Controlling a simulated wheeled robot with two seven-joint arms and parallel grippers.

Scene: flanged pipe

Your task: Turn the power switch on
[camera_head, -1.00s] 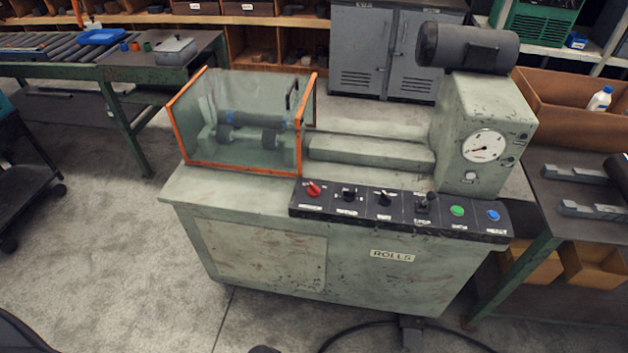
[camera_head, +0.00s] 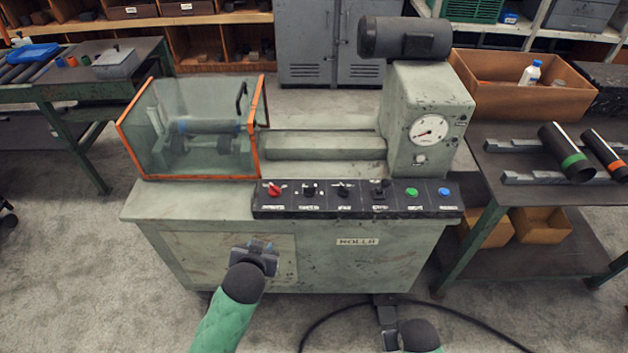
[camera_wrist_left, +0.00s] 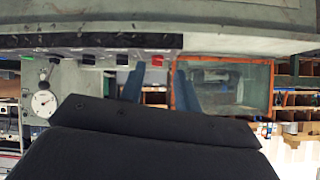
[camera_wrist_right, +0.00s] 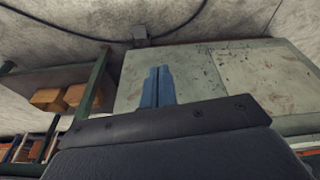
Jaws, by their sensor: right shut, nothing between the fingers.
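The green-grey machine (camera_head: 190,205) carries a black control panel (camera_head: 330,212) along its front edge. On the panel, from left, are a red rotary switch (camera_head: 274,189), several black switches (camera_head: 309,189), a green button (camera_head: 412,192) and a blue button (camera_head: 444,192). Their labels are too small to read. My left gripper (camera_head: 262,246) is in front of the machine, below the panel's left part. It is open and empty; its blue fingers (camera_wrist_left: 160,84) stand apart, with the red switch (camera_wrist_left: 157,61) showing between them in the left wrist view. My right gripper (camera_wrist_right: 157,87) is shut and empty, low before the machine's front.
A clear guard with an orange frame (camera_head: 260,150) stands on the machine's left. A table (camera_head: 500,150) with pipes (camera_head: 566,152) and a cardboard box (camera_head: 500,88) is at right. A cable (camera_head: 320,318) lies on the floor.

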